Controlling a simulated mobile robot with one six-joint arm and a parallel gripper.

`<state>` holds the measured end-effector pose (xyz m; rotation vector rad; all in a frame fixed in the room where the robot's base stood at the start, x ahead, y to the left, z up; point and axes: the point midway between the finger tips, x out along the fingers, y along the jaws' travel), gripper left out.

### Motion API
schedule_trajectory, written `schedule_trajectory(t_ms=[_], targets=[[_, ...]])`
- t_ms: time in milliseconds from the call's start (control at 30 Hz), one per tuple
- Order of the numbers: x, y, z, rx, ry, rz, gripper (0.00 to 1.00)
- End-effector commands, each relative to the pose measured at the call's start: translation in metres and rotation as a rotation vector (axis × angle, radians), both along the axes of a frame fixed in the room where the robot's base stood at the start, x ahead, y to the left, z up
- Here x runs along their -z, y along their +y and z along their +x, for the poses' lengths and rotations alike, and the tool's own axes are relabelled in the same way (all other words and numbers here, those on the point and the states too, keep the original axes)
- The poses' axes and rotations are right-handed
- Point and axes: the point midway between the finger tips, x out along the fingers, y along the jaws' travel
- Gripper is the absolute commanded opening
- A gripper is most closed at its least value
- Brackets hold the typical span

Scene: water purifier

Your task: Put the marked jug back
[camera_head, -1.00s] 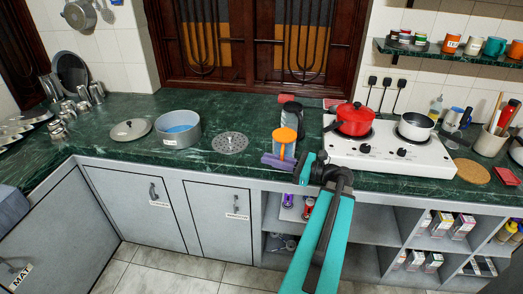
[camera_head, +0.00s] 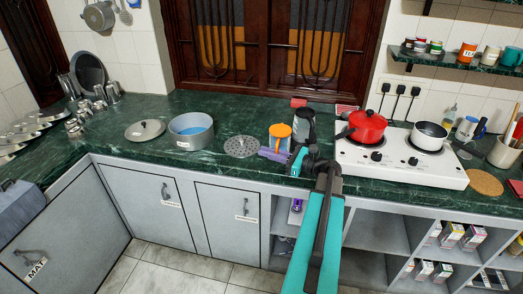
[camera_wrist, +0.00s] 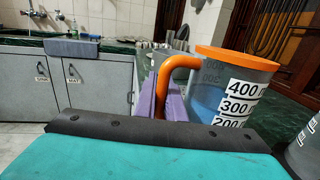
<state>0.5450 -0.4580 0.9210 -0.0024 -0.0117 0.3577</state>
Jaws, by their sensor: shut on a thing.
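The marked jug (camera_head: 281,132) has an orange rim and handle, a grey see-through body and volume labels. In the wrist view the jug (camera_wrist: 238,92) stands upright with bluish content showing inside. My gripper (camera_head: 273,155) has purple fingers and is shut on the jug's orange handle (camera_wrist: 172,72). The jug is over the counter, just right of the perforated round plate (camera_head: 241,146); I cannot tell whether its base touches the counter. A second, dark jug (camera_head: 303,122) stands close to its right, and part of it shows at the wrist view's right edge.
A grey pot (camera_head: 190,141) with blue inside and a lid (camera_head: 146,130) stand to the left. The white stove (camera_head: 400,160) with a red pot (camera_head: 366,127) and a white pan (camera_head: 430,136) is on the right. A barred window is behind.

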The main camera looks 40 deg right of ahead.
Motion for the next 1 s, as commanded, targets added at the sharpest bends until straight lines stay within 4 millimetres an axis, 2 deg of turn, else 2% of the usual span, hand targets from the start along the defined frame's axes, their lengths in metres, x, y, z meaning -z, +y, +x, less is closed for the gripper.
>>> schedule_trajectory(t_ms=[100, 300, 833, 1000], targets=[[0.0, -0.007, 0.019, -0.001, -0.002, 0.0, 0.0], [0.002, -0.012, 0.041, 0.0, -0.002, 0.0, 0.0], [0.003, -0.013, 0.048, 0.0, -0.003, -0.001, 0.0], [0.004, -0.016, 0.061, -0.001, -0.003, -0.001, 0.0]])
